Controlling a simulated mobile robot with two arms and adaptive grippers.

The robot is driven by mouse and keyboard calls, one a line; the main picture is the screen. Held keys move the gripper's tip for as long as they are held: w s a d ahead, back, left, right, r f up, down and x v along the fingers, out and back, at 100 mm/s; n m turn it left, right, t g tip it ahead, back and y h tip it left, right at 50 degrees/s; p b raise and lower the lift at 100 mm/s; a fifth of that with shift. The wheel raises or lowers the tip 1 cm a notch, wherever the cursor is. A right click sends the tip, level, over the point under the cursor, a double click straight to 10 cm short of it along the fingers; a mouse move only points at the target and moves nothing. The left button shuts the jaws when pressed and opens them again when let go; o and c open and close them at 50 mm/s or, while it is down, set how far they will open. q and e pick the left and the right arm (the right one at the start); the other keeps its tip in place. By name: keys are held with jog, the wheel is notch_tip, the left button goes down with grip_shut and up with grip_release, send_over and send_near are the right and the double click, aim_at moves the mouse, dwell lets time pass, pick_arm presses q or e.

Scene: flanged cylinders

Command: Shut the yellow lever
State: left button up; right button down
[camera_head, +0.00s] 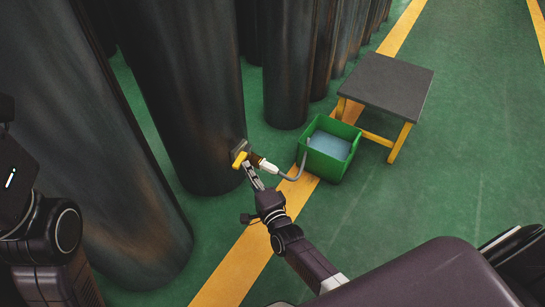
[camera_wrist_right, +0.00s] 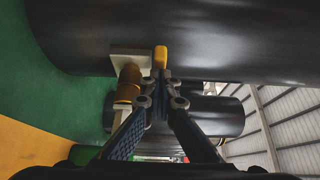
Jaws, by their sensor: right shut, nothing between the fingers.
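The yellow lever (camera_head: 239,160) sits on a small valve at the lower side of a dark cylinder (camera_head: 190,90) in the head view. In the right wrist view the lever (camera_wrist_right: 160,57) stands up just beyond my fingertips, next to a brass fitting (camera_wrist_right: 128,86) on a pale plate. My right gripper (camera_head: 249,171) is shut and empty, with its tips at or very near the lever; I cannot tell whether they touch. It also shows in the right wrist view (camera_wrist_right: 161,82). Only part of my left arm shows at the left; its gripper is out of view.
A grey hose (camera_head: 295,176) runs from the valve to a green bin (camera_head: 322,164) holding bluish liquid. A stool with a dark top (camera_head: 388,84) and yellow legs stands behind the bin. Several large dark cylinders fill the left and back. The green floor (camera_head: 420,190) at right is clear.

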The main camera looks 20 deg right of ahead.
aim_at(238, 168)
jog(key=shift+w+a, duration=0.35)
jog(key=shift+a, duration=0.5)
jog(key=shift+w+a+r, duration=0.1)
jog(key=shift+a, duration=0.1)
jog(key=shift+w+a+r, duration=0.1)
jog(key=shift+w+a, duration=0.05)
jog(key=shift+a, duration=0.2)
jog(key=shift+r, duration=0.7)
notch_tip(238, 168, up, 8)
jog(key=d, duration=0.1)
jog(key=shift+s, duration=0.2)
jog(key=shift+d+r, duration=0.1)
